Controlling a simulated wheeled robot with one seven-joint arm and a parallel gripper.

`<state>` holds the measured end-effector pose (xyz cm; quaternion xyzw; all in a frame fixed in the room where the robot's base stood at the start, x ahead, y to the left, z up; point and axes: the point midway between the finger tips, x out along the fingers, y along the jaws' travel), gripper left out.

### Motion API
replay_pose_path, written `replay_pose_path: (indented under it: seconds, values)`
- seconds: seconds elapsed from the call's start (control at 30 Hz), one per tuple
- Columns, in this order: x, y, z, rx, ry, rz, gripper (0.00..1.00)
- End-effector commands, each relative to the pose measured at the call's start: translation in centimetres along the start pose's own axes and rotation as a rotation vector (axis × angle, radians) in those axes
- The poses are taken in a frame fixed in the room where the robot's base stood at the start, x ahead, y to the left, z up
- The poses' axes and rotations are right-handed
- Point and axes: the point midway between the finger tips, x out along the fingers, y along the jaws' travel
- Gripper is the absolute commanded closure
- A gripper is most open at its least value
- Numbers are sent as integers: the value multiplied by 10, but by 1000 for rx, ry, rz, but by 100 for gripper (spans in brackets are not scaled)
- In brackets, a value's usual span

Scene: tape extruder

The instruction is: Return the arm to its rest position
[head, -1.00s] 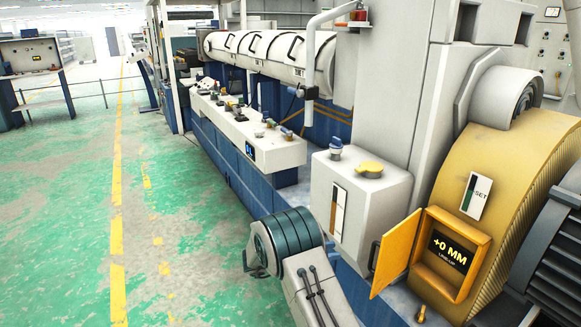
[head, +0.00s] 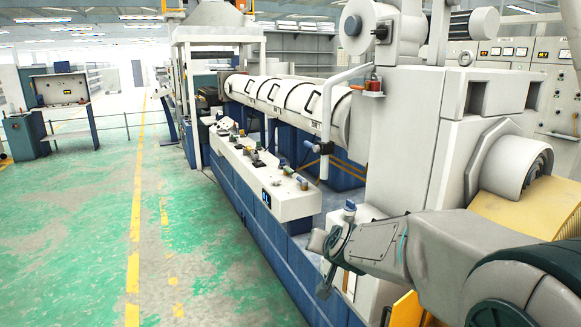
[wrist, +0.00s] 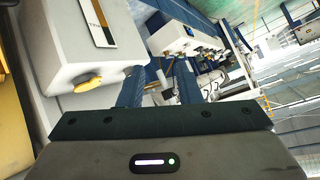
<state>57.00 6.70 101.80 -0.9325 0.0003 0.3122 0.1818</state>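My arm reaches in from the lower right of the head view, bent in front of the extruder. My gripper (head: 326,272) is at its far end, small and partly turned away, near the white box with the blue knob (head: 349,211). In the wrist view the dark gripper body (wrist: 165,142) with its lit strip fills the bottom.
The long control ledge (head: 240,160) with knobs runs beside the white barrel (head: 290,95). The yellow housing (head: 530,210) is at right, partly behind my arm. Open green floor (head: 80,250) lies left, and a console (head: 60,105) stands far left.

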Motion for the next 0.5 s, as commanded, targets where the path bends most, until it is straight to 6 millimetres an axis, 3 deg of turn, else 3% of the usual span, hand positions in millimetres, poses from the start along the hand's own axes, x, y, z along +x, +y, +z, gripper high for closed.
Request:
replay_pose_path:
  seconds: [0.03, 0.17, 0.3, 0.5]
  values:
    - [-28, 0, 5, -31, -58, -9, 69]
    - [-84, 14, 40, -117, -234, 0, 69]
    - [-146, 41, 80, -196, -418, 65, 69]
    - [-210, 78, 121, -261, -603, 184, 69]
